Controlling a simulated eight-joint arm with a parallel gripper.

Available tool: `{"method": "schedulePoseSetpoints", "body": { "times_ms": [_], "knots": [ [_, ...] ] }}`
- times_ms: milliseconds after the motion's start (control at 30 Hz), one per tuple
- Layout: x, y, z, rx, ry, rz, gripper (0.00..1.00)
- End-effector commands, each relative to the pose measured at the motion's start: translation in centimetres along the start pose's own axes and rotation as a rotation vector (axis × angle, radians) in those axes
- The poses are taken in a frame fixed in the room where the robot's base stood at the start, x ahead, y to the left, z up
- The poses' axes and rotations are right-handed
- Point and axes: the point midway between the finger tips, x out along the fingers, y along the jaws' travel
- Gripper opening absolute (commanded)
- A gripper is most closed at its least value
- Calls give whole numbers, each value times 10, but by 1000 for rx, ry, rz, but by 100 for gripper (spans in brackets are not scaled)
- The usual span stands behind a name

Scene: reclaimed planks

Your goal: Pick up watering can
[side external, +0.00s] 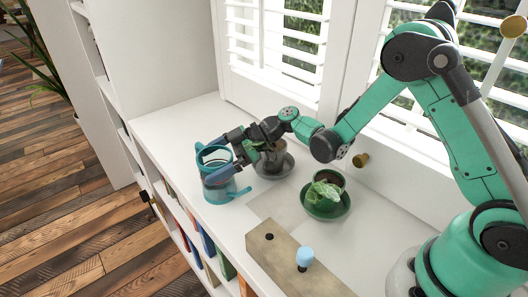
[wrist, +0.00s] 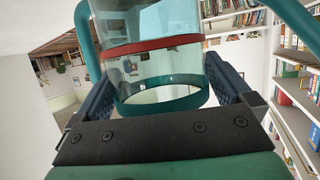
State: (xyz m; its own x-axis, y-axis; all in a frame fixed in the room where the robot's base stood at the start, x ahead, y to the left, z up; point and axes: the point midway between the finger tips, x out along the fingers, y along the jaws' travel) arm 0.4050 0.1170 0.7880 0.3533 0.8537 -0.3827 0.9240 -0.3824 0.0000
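The watering can (side external: 215,176) is clear blue with a teal base, handle and spout. It stands upright on the white shelf top near its front edge. A red band shows around its see-through body in the wrist view (wrist: 165,65). My gripper (side external: 222,160) reaches to it from the right, with its dark blue fingers at the can's sides. In the wrist view my gripper (wrist: 160,80) has its fingers spread wide on either side of the can's body. I cannot see clearly whether the pads press on it. The fingertips are partly hidden behind the can.
A dark pot on a grey saucer (side external: 285,168) stands just behind my gripper. A leafy plant in a green dish (side external: 325,196) is to the right. A wooden block with knobs (side external: 290,262) lies in front. Shuttered windows (side external: 275,45) border the back; the shelf's front edge drops to the floor.

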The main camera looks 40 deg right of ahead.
Motion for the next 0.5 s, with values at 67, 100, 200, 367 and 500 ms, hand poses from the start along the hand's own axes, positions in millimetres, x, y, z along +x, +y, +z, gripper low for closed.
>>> {"method": "schedulePoseSetpoints", "body": {
  "times_ms": [67, 100, 200, 367, 500],
  "knots": [
    [0, 0, 0, 0, 0, 0, 74],
    [0, 0, 0, 0, 0, 0, 63],
    [0, 0, 0, 0, 0, 0, 35],
    [0, 0, 0, 0, 1, 0, 11],
    [0, 0, 0, 0, 1, 0, 11]
  ]
}}
